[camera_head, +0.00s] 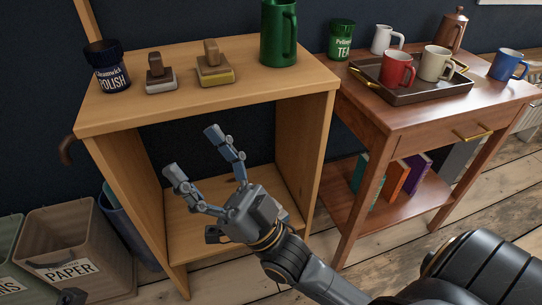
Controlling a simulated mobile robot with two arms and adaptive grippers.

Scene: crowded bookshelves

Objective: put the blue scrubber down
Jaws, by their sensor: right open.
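I see no clearly blue scrubber in the head view. Two scrubbers with brown handles stand on top of the light wooden shelf unit (235,92): one with a grey-white base (160,82) and one with a yellowish base (215,72). My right gripper (190,150) is open, its two fingers spread in front of the unit's open compartment, below the top's front edge. Nothing shows between its fingers. The gripper hides part of the compartment and its lower board. A small dark tip at the bottom left may be my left gripper (72,296); its jaws cannot be made out.
A dark polish jar (108,68) and a green pitcher (279,35) share the unit's top, with free room along its front. A brown table (420,120) at right holds a tray (410,96) with mugs. A paper bin (75,250) stands at lower left.

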